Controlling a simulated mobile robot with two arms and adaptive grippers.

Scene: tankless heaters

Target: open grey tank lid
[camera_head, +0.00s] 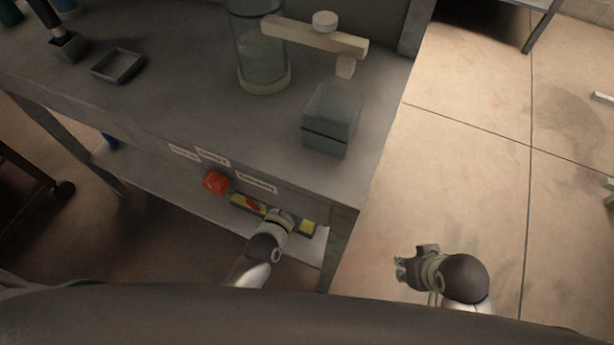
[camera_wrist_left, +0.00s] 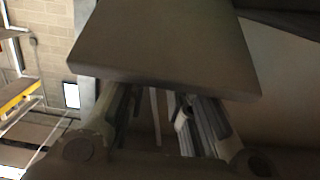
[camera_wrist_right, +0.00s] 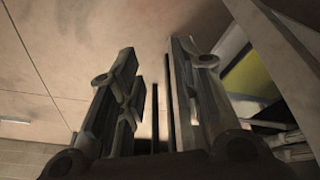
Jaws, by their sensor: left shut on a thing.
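The grey tank (camera_head: 328,137) is a box on the right part of the bench top, near its right edge. A dark seam runs around it below its upper part, which I take as the lid (camera_head: 335,103). My left gripper (camera_head: 282,217) is in front of the bench's front edge, apart from the tank in the head view. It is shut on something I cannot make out. In the left wrist view a flat grey-brown slab (camera_wrist_left: 165,45) covers the fingertips. My right gripper (camera_head: 402,268) is over the floor right of the bench; its fingers stand apart and empty in the right wrist view (camera_wrist_right: 150,70).
A glass cylinder (camera_head: 262,62) with a beige arm (camera_head: 315,37) stands behind the tank. A small open tray (camera_head: 118,66) lies left on the bench (camera_head: 190,100). An orange-red object (camera_head: 215,181) and a yellow item (camera_head: 245,203) show below the bench edge.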

